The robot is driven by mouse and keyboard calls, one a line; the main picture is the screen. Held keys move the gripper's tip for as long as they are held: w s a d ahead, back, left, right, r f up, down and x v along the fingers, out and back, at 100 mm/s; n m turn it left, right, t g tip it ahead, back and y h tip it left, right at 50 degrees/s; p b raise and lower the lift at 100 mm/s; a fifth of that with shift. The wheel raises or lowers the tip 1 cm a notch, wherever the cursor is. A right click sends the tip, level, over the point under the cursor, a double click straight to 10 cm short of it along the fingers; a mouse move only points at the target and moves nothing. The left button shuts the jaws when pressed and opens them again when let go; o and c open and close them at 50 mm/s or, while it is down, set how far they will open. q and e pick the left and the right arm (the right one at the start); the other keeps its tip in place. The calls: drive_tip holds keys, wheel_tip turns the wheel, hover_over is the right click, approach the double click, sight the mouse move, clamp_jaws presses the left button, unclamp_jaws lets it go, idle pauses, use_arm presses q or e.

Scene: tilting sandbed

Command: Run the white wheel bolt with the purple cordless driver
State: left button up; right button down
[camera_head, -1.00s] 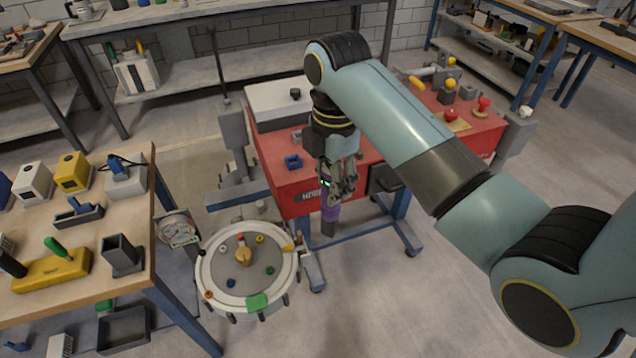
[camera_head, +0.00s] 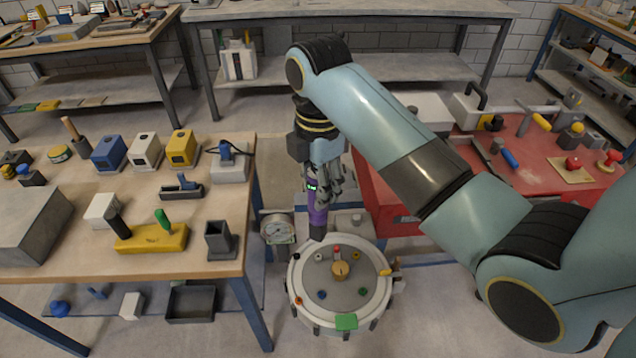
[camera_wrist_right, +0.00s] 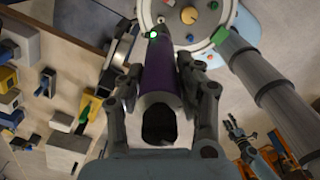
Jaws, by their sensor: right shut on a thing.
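My right gripper (camera_head: 322,185) is shut on the purple cordless driver (camera_head: 318,212). The driver hangs roughly upright with its dark lower end near the back-left rim of the round sandbed (camera_head: 298,282). In the right wrist view, the fingers (camera_wrist_right: 160,82) flank the purple body (camera_wrist_right: 158,72), and a green light shows on it. A small whitish piece (camera_head: 318,257), perhaps the white wheel bolt, stands on the bed's grey disc below the driver. Red, yellow, blue and orange pieces stand around it.
A pressure gauge (camera_head: 277,229) stands at the bed's back left. A wooden bench (camera_head: 100,262) with several blocks is on the left. A red cart (camera_head: 530,180) with tools is at the right, behind my arm. Floor is clear at the front right.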

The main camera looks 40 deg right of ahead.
drive_tip(key=shift+f+b, duration=0.55)
drive_tip(key=shift+f, duration=2.1)
drive_tip(key=shift+p, duration=0.55)
drive_tip(key=shift+s+f, duration=0.1)
drive_tip(key=shift+f, duration=0.55)
drive_tip(key=shift+r, duration=3.1)
